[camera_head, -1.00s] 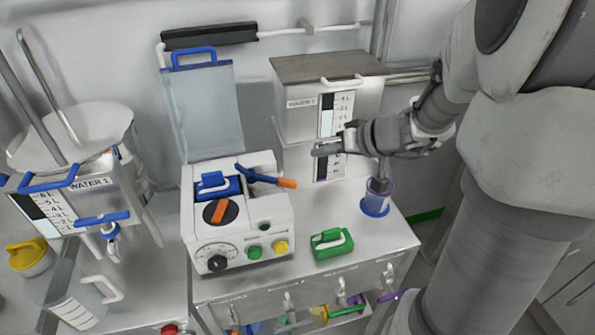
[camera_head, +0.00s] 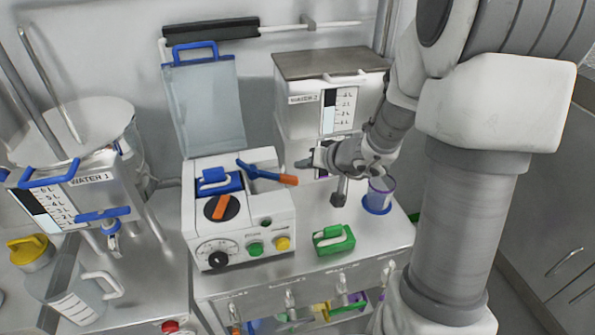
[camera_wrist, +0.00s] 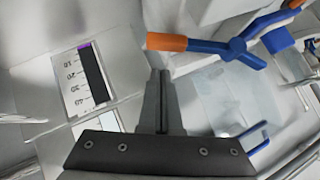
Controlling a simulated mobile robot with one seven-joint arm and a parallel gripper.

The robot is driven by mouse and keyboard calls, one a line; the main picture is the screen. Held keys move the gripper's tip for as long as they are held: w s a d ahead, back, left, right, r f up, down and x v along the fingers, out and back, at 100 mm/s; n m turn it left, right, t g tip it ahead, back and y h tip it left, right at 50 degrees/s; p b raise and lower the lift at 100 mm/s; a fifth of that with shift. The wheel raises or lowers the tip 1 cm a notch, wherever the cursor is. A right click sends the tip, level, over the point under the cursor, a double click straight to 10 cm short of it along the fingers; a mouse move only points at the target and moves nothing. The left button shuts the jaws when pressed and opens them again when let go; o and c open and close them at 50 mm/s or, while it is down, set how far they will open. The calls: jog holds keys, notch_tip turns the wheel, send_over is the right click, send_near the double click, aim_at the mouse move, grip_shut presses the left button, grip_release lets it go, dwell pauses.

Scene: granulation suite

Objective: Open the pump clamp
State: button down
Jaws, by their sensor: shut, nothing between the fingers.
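The pump (camera_head: 240,235) is a white box with a black dial and an orange pointer, standing on the steel bench. Its clamp lever (camera_head: 266,174) is blue with an orange tip and sticks out to the right from the pump's top, beside a blue block. My gripper (camera_head: 303,164) is shut and empty, just right of the orange tip and apparently apart from it. In the wrist view the shut fingers (camera_wrist: 163,80) point up toward the lever (camera_wrist: 225,44), whose orange end lies just beyond the fingertips. The exact gap is hard to tell.
The WATER 2 tank (camera_head: 325,95) stands behind my gripper. A clear blue-handled panel (camera_head: 205,105) stands behind the pump. The WATER 1 tank (camera_head: 90,190) is at the left.

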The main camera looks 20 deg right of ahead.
aim_at(293, 178)
jog(key=shift+a+f, duration=0.3)
jog(key=shift+f, duration=0.3)
jog(key=shift+a+f, duration=0.3)
jog(key=shift+f, duration=0.25)
jog(key=shift+f+b, duration=0.1)
jog(key=shift+b, duration=0.25)
jog(key=f+b, duration=0.1)
jog(key=b, duration=0.3)
jog(key=y+b, duration=0.1)
jog(key=b, duration=0.1)
jog(key=shift+a+f+m, duration=0.15)
jog(key=shift+f+m, duration=0.15)
jog(key=shift+r, duration=0.15)
